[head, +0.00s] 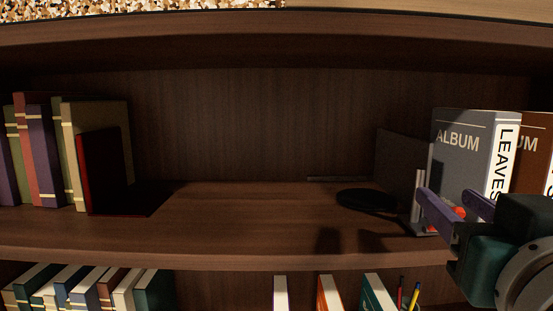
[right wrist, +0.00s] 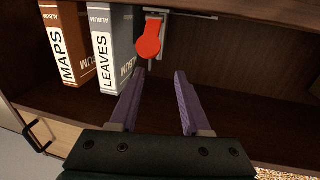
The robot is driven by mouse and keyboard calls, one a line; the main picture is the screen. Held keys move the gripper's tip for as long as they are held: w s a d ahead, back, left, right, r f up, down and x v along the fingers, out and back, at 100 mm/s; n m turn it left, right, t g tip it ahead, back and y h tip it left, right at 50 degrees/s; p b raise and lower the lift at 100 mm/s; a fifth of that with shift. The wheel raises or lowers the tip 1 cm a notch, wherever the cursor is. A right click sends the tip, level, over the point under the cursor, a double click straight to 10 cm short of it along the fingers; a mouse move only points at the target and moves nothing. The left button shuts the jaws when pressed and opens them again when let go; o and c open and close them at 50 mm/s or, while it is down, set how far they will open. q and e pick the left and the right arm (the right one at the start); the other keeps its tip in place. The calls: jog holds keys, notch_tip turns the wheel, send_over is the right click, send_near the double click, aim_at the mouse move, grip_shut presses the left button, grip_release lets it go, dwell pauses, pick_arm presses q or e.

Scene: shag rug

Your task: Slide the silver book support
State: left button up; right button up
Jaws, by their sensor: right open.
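The silver book support (head: 419,190) stands on the shelf at the right, against the left side of the grey album labelled LEAVES (head: 462,145). Part of it is hidden behind my gripper in the head view. In the right wrist view the support (right wrist: 153,62) shows with a red paddle-shaped part (right wrist: 149,38) and a thin silver rod (right wrist: 195,14) running right from its top. My right gripper (head: 450,197) is open and empty, in front of the support. In the right wrist view its fingers (right wrist: 159,74) point toward the red part, with no contact visible. My left gripper is not in view.
A brown album labelled MAPS (right wrist: 66,45) stands beside the grey one. Several books (head: 40,150) and a dark red upright panel (head: 103,172) stand at the left. A dark oval (head: 366,200) lies on the shelf (head: 230,225) left of the support. The shelf's middle is clear.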

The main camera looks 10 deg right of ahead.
aim_at(421, 175)
jog(key=p+x, duration=0.4)
jog(key=x, duration=0.3)
jog(key=shift+w+d+r, duration=0.1)
jog(key=shift+w+r, duration=0.05)
jog(key=shift+w, duration=0.1)
jog(key=shift+w+d, duration=0.25)
jog(key=shift+w, duration=0.15)
jog(key=c, duration=0.4)
grip_shut()
dwell(0.4)
